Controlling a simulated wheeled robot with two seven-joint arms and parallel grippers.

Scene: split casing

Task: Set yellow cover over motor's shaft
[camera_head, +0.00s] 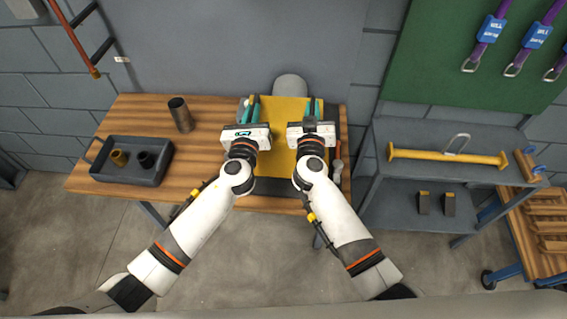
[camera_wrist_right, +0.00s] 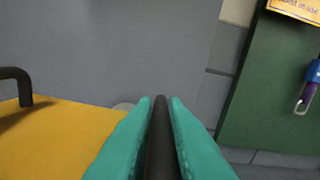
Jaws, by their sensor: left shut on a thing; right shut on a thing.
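The yellow cover (camera_head: 283,112) is in the middle of the head view, over the right part of the workbench. My left gripper (camera_head: 248,108) is at its left side and my right gripper (camera_head: 315,107) at its right side. In the right wrist view, the teal fingers (camera_wrist_right: 158,130) are shut on a black handle (camera_wrist_right: 160,150) of the cover. The cover's other black handle (camera_wrist_right: 18,88) shows at the left there. The left fingers' grip is small in view. A grey rounded part (camera_head: 290,86) shows behind the cover. The motor's shaft is hidden, and I cannot tell whether the cover touches anything below.
The wooden workbench (camera_head: 215,150) carries a dark upright cup (camera_head: 181,115) and a grey tray (camera_head: 130,178) with two small round parts at the left. Tools (camera_head: 338,165) lie at the right edge. A grey shelf (camera_head: 390,150) with a yellow bar stands to the right.

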